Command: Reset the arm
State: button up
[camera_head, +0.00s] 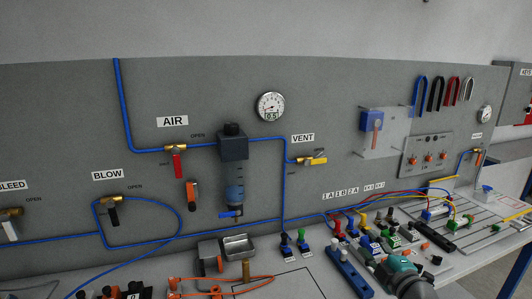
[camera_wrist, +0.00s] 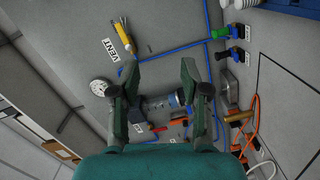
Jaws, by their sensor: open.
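My gripper (camera_wrist: 159,72) shows in the wrist view with its two dark green fingers spread apart. Nothing is held between them. The wall panel lies beyond the fingers, with the filter unit (camera_wrist: 160,102) seen through the gap between them. In the head view a teal and grey part of my arm (camera_head: 402,278) shows at the bottom right, over the bench. The gripper's fingers cannot be made out clearly there.
The grey panel carries a gauge (camera_head: 270,106), the filter unit (camera_head: 233,170), a red AIR valve (camera_head: 177,160), a yellow VENT valve (camera_head: 313,160) and blue tubing. Several coloured fittings, a metal tray (camera_head: 236,244) and an orange cable (camera_head: 240,283) crowd the bench below.

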jog(key=s+a+f+m+h, duration=0.1)
jog(key=s+a+f+m, duration=0.15)
jog(key=s+f, duration=0.5)
jog(key=s+a+f+m+g+h, duration=0.1)
jog(key=s+f+m, duration=0.3)
jog(key=s+f, duration=0.4)
jog(key=s+a+f+m+h, duration=0.1)
jog(key=s+f+m+h, duration=0.1)
jog(key=s+f+m, duration=0.5)
jog(key=s+a+r+m, duration=0.1)
jog(key=s+r, duration=0.1)
jog(key=s, duration=1.3)
jog(key=s+a+r+m+g, duration=0.1)
jog(key=s+a+r+m, duration=0.1)
jog(key=s, duration=1.3)
jog(key=shift+s+a+r, duration=0.15)
jog(key=shift+s+a, duration=0.15)
jog(key=shift+s, duration=0.1)
